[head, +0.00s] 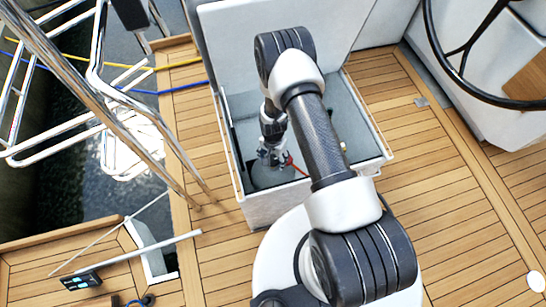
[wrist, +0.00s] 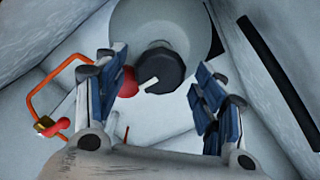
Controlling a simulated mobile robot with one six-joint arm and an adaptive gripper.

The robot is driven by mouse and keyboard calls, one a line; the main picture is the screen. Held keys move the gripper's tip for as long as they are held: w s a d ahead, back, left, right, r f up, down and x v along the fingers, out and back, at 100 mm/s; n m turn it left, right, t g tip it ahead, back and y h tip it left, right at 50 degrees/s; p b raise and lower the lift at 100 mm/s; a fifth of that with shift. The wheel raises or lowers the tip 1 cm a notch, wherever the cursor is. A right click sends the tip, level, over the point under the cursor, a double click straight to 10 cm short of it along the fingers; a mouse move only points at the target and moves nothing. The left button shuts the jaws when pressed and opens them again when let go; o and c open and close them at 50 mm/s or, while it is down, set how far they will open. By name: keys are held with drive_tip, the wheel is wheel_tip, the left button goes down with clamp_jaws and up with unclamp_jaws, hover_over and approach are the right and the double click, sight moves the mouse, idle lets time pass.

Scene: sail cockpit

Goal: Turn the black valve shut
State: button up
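The black valve (wrist: 165,66) is a round knob with a white line on its face, on top of a grey bottle (wrist: 150,22) in the wrist view. My gripper (wrist: 161,72) is open, with one blue-padded finger to the left and the other to the right of the valve. I see gaps on both sides, so it does not grip it. In the head view my gripper (head: 272,156) reaches down into the open locker (head: 370,130), above the bottle. The valve is hidden there by my arm.
A red round part (wrist: 128,82) sits beside the valve, close to the left finger. An orange hose (wrist: 44,90) with a brass and red fitting (wrist: 52,127) runs at the left. Pale locker walls stand close around. The teak deck (head: 440,190) outside is mostly clear.

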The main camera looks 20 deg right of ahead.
sight(273, 159)
idle(0.3)
wheel_tip(273, 159, up, 12)
idle(0.4)
idle(0.4)
